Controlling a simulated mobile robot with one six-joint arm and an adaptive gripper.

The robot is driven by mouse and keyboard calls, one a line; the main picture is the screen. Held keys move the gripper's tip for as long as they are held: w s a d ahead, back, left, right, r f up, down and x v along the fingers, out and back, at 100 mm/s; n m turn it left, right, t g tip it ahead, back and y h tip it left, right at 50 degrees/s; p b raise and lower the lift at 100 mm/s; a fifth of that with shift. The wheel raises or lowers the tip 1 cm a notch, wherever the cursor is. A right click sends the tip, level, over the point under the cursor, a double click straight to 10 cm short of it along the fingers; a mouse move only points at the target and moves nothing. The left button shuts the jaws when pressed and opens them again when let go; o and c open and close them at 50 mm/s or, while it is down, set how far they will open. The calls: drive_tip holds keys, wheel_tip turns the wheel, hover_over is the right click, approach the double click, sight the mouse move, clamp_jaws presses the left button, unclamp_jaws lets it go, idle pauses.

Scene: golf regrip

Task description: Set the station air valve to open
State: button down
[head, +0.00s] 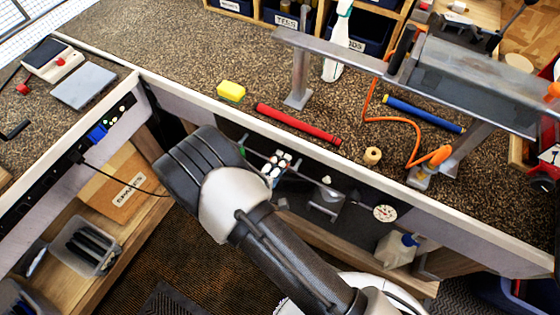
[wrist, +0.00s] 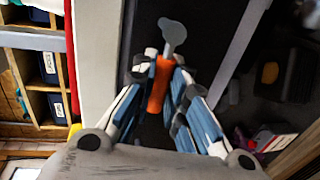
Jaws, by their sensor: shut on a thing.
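In the wrist view an orange handle (wrist: 158,85) with a grey rounded end stands between my fingers; it looks like the lever of the air valve. My gripper (wrist: 157,66) is shut on this orange handle, with a blue-and-white finger on each side of it. I cannot tell from these frames which setting the lever is in.
On the bench lie a red grip (head: 298,124), a blue grip (head: 422,113), a yellow sponge (head: 231,91) and an orange hose (head: 404,124).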

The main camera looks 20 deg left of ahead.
drive_tip(key=c, duration=1.6)
unclamp_jaws()
drive_tip(key=d+v, duration=0.1)
drive_tip(key=v, duration=1.1)
drive_tip(key=shift+a, duration=0.5)
drive_tip(key=shift+r, duration=0.1)
